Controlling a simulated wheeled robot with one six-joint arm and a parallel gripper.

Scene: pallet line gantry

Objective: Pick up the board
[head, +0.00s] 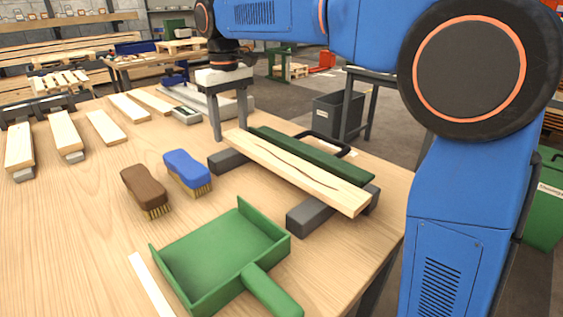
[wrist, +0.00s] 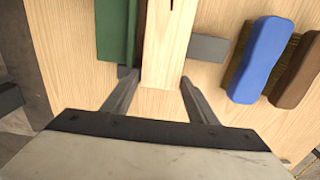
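The board (head: 300,172) is a pale wooden plank with a dark crack along it. It lies across dark grey supports beside a green bar. Its near part shows in the wrist view (wrist: 166,45), between the green bar and a grey support. My gripper (head: 229,131) is at the board's far left end in the head view. In the wrist view my gripper (wrist: 158,77) is open, with one finger on each side of the board's end and visible gaps. I cannot tell the exact fingertip height.
The green bar (head: 310,155) with a black handle lies close along the board. Blue (head: 187,168) and brown (head: 145,187) brushes and a green dustpan (head: 220,255) are on the tabletop. Other wooden pieces (head: 66,135) lie further left. The table's right edge is close to the supports.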

